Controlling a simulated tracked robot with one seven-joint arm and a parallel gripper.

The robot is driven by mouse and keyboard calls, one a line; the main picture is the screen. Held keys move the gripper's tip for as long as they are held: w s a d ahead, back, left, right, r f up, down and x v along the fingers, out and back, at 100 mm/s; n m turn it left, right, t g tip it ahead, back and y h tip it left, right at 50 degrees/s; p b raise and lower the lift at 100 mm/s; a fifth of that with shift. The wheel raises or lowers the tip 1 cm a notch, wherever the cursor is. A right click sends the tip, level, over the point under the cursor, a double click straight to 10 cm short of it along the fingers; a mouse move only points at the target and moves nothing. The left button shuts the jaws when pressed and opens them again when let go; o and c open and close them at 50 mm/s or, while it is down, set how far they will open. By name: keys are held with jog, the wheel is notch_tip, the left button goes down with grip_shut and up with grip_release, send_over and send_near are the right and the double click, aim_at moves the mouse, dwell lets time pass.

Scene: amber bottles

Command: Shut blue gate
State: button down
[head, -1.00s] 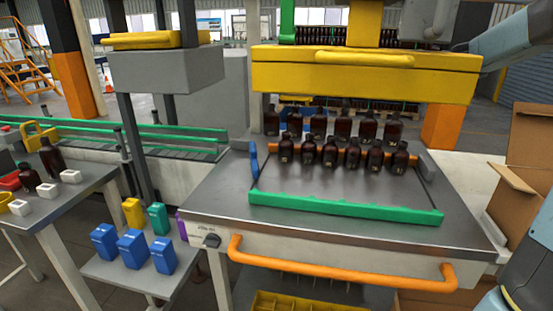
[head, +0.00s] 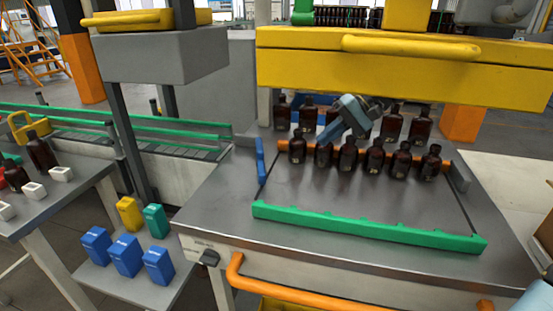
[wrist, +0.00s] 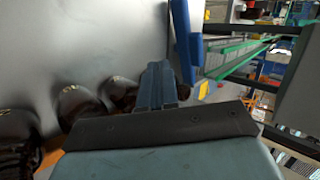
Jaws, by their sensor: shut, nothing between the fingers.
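The blue gate (head: 260,161) is a narrow blue bar at the left edge of the grey plate, left of the bottles. It stands along the side, not across the plate. In the wrist view the blue gate (wrist: 188,42) shows beyond my fingertips and to their right, apart from them. My gripper (head: 322,141) hangs over the rows of amber bottles, pointing down and left, right of the gate. In the wrist view my gripper (wrist: 157,72) has its fingers together and empty. Amber bottles (wrist: 85,103) are close on the left of the fingers there.
Two rows of amber bottles (head: 348,155) stand at the back of the plate, by an orange bar (head: 378,146). A green rail (head: 365,228) runs along the front. A yellow press head (head: 400,70) hangs above. The plate (head: 340,195) between bottles and rail is clear.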

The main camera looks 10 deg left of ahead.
aim_at(260, 155)
jog(key=shift+n, duration=0.4)
jog(key=x, duration=1.1)
jog(key=shift+s+a+r, duration=0.25)
jog(key=shift+r, duration=0.1)
jog(key=a, duration=0.2)
jog(key=shift+s+a+f, duration=0.15)
jog(key=shift+s+a, duration=0.4)
jog(key=shift+a, duration=0.5)
jog(key=shift+s, duration=0.1)
